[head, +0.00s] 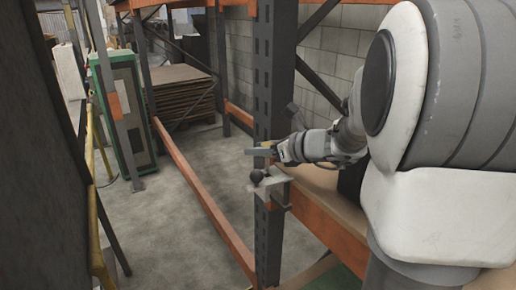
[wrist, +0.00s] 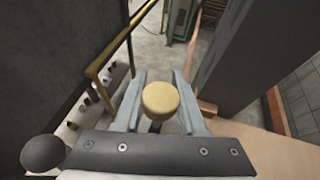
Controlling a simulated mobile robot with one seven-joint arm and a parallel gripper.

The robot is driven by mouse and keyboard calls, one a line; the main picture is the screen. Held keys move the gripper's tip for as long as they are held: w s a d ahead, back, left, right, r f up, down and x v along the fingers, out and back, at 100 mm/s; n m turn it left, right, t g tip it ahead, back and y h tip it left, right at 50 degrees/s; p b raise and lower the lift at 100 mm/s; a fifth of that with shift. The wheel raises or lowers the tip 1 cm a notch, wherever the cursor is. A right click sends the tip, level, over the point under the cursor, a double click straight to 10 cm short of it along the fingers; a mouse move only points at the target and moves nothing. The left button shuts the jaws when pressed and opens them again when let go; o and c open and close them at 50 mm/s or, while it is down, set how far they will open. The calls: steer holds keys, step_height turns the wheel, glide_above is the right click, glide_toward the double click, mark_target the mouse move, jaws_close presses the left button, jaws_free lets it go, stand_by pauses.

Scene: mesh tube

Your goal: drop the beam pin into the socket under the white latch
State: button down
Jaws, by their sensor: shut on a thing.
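My gripper (wrist: 160,112) is shut on the beam pin (wrist: 161,99), whose round tan head shows between the two pale fingers in the wrist view. Its lower part is mostly hidden. In the head view my gripper (head: 262,151) is beside the dark rack upright, a little above a pale plate (head: 272,184) that looks like the white latch. A black ball knob (head: 256,176) sits at the plate's left end. A dark ball (wrist: 43,154) also shows at the lower left of the wrist view. I cannot make out the socket in either view.
The dark upright (head: 272,85) stands close to my gripper. Orange beams (head: 200,190) run beside it. A yellow rail (wrist: 110,62) and a dark wall are at the left. A stack of brown sheets (head: 178,92) stands behind. The concrete floor between is open.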

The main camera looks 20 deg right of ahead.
steer(key=shift+f+b, duration=0.7)
steer(key=shift+f, duration=0.2)
steer(key=shift+r+p, duration=0.45)
steer(key=shift+r, duration=0.15)
steer(key=shift+f+b, duration=0.75)
steer(key=shift+b, duration=0.1)
stand_by(1.4)
steer(key=shift+c, duration=2)
jaws_free()
